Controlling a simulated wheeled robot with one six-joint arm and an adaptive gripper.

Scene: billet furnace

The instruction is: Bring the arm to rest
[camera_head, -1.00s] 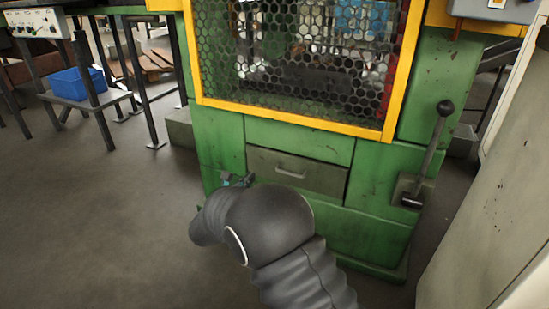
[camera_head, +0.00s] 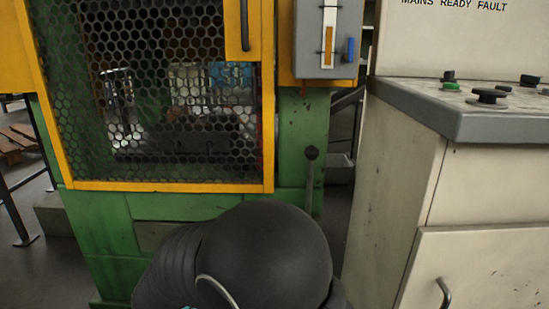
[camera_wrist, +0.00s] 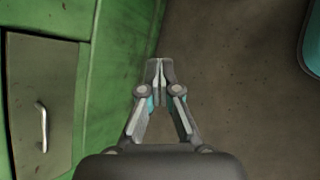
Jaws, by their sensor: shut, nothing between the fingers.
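My gripper (camera_wrist: 159,66) shows in the wrist view with its two fingertips together and nothing between them. It points over bare floor, beside the green machine base (camera_wrist: 115,60). In the head view my arm's dark, rounded covers fill the lower middle and hide the gripper. The green machine (camera_head: 100,235) stands behind my arm, with its yellow-framed mesh guard (camera_head: 165,187) closed over the dark inside.
A lever (camera_head: 311,180) stands at the machine's right. A grey box (camera_head: 308,40) is mounted above it. A pale control cabinet (camera_head: 395,190) with buttons fills the right side. A drawer (camera_wrist: 38,100) is at the left in the wrist view. Floor (camera_wrist: 230,80) is open there.

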